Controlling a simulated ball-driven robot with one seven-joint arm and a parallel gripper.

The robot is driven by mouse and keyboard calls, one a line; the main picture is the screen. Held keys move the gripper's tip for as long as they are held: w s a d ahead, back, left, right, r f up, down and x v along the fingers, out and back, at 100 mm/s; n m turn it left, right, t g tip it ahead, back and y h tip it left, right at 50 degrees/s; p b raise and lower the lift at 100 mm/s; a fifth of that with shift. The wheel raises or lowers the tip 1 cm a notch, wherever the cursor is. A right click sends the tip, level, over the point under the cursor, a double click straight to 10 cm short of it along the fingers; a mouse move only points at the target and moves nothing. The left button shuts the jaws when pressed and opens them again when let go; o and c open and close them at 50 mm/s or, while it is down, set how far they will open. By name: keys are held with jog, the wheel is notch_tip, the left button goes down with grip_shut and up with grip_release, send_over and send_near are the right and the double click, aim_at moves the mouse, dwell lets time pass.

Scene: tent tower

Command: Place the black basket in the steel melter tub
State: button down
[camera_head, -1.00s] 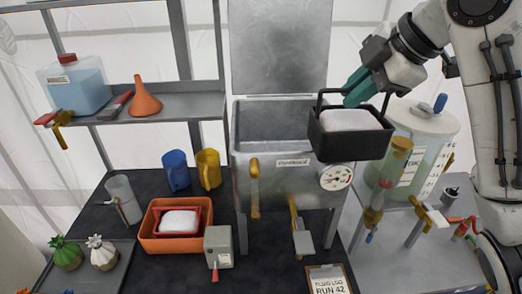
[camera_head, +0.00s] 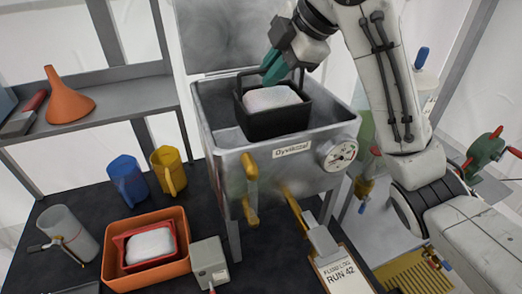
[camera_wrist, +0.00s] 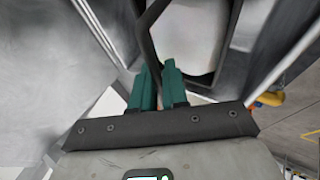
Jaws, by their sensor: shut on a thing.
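The black basket (camera_head: 277,122) holds a white block (camera_head: 271,98) and hangs by its handle from my gripper (camera_head: 275,68). My gripper's green fingers are shut on the handle, which also shows between the fingers in the wrist view (camera_wrist: 148,40). The steel melter tub (camera_head: 222,135) has its lid raised at the back and a dial gauge on its front right. The basket is over the tub's opening, its lower part within the rim outline. I cannot tell whether its bottom touches the tub floor.
An orange tray (camera_head: 120,283) with a red basket (camera_head: 125,240) and white block stands at lower left. A blue mug (camera_head: 127,180), yellow mug (camera_head: 168,170) and clear jug (camera_head: 68,232) are nearby. A grey box (camera_head: 209,262) and clipboard (camera_head: 340,272) lie in front of the tub.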

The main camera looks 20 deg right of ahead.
aim_at(272, 117)
notch_tip(272, 117, down, 10)
jog(key=shift+r+p, duration=0.1)
jog(key=shift+p, duration=0.55)
jog(key=c, duration=1.1)
grip_release()
jog(key=shift+c, duration=0.2)
jog(key=b+v, duration=0.1)
jog(key=v, duration=1.1)
